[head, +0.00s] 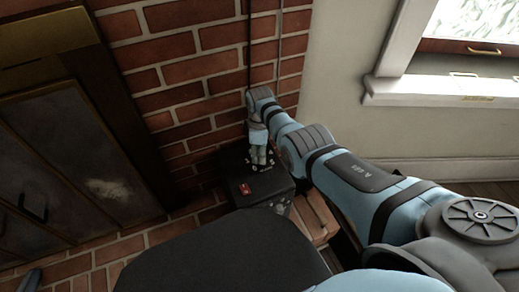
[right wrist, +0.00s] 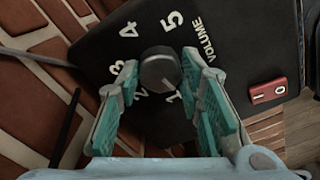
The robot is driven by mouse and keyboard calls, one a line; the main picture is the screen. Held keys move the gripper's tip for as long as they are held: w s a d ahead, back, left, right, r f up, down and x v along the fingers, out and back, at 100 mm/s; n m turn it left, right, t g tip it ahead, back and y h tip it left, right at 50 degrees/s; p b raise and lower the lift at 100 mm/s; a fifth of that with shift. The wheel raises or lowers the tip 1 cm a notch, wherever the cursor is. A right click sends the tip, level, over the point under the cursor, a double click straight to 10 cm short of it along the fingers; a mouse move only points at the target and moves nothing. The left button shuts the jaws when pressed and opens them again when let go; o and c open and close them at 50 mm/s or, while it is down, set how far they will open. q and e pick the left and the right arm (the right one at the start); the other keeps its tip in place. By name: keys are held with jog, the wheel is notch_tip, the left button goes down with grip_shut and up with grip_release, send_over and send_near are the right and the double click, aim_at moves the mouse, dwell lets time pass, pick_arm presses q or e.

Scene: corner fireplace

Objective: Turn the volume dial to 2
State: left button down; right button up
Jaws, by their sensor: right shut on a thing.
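The volume dial (right wrist: 160,69) is a round dark grey knob on a black box (head: 262,188). White numbers 1 to 5 and the word VOLUME (right wrist: 207,37) surround it. In the right wrist view a faint mark on the knob seems to face near the 1 (right wrist: 173,97), but I cannot read it surely. My right gripper (right wrist: 161,80) has its teal fingers on both sides of the knob, shut on it. In the head view the right gripper (head: 259,156) reaches down onto the box top and hides the knob.
A red power switch (right wrist: 269,91) sits on the box; it also shows in the head view (head: 245,189). A brick wall (head: 190,70) stands close behind, with cables running down it. A dark fireplace door (head: 75,150) is at left, a window sill (head: 430,95) at right.

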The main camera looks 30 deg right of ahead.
jog(key=shift+m, duration=0.9)
jog(key=m, duration=0.3)
jog(key=shift+m, duration=0.4)
jog(key=m, duration=0.5)
jog(key=shift+p, duration=0.35)
jog(key=m, duration=0.3)
pick_arm(q)
jog(key=shift+s+a+g, duration=0.3)
jog(key=shift+s, duration=0.6)
pick_arm(e)
jog(key=shift+m, duration=0.8)
jog(key=o, duration=1.1)
jog(key=shift+c, duration=0.2)
pick_arm(q)
jog(key=shift+w+a+r, duration=0.1)
jog(key=shift+w, duration=0.2)
pick_arm(e)
jog(key=shift+o, duration=0.5)
